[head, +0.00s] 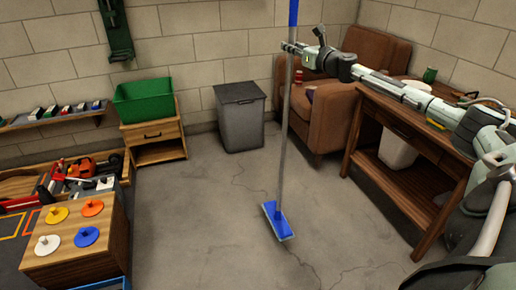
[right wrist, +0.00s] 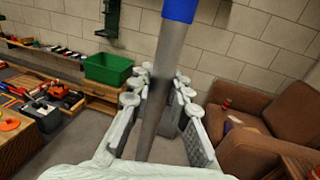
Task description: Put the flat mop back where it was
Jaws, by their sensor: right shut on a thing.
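The flat mop (head: 285,130) has a long grey pole with a blue upper part and a flat blue head (head: 277,222). It stands nearly upright over the open floor in the head view. I cannot tell whether its head touches the floor or hangs just above it. My right gripper (head: 290,47) reaches in from the right and is shut on the pole, high up, just below the blue part. In the right wrist view the grey pole (right wrist: 166,75) runs between the fingers, and the mop head is hidden. My left gripper is not in view.
A brown armchair (head: 338,118) and a wooden table (head: 425,186) stand on the right, under my right arm. A grey bin (head: 240,117), a green crate (head: 144,101) on a wooden cabinet, and a wooden box with coloured discs (head: 75,262) stand left. The middle floor is clear.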

